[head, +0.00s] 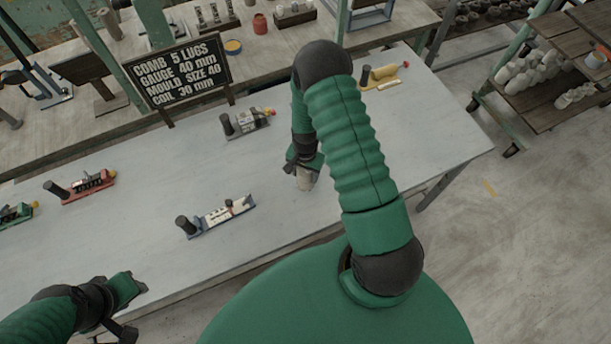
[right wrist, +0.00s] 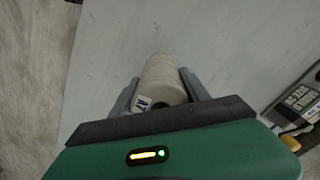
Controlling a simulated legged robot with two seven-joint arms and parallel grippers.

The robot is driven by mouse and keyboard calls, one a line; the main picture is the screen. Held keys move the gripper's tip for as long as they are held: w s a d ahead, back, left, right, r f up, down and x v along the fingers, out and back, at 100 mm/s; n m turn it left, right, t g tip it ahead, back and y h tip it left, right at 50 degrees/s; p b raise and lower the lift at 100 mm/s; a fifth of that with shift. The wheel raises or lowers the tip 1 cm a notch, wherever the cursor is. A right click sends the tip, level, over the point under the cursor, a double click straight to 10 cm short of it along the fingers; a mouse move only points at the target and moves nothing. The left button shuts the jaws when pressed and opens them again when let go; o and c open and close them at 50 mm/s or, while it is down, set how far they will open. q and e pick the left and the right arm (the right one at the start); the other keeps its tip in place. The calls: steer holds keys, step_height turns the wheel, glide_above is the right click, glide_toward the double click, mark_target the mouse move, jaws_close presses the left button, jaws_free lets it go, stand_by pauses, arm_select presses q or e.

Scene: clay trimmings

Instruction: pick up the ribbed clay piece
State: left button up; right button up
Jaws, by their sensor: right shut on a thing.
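The clay piece (right wrist: 162,76) is a beige, rounded cylinder with faint ribs, a dark hole in its near end and a small white label reading A7. In the right wrist view it lies between the two grey fingers of my right gripper (right wrist: 160,95), which is shut on it. In the head view the pale clay piece (head: 304,181) shows just below my right gripper (head: 303,170), over the grey table (head: 270,205). I cannot tell if it touches the tabletop. My left gripper (head: 130,290) is at the lower left, by the table's front edge; its fingers are unclear.
Several small tools with black knobs stand on the table, among them a blue one (head: 215,218), a grey one (head: 247,122), a red one (head: 82,188) and a yellow one (head: 383,77). A black sign (head: 182,72) stands behind.

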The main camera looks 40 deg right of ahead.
steer(key=shift+d, duration=0.1)
steer(key=shift+c, duration=1.1)
jaws_close()
steer(key=shift+a, duration=0.2)
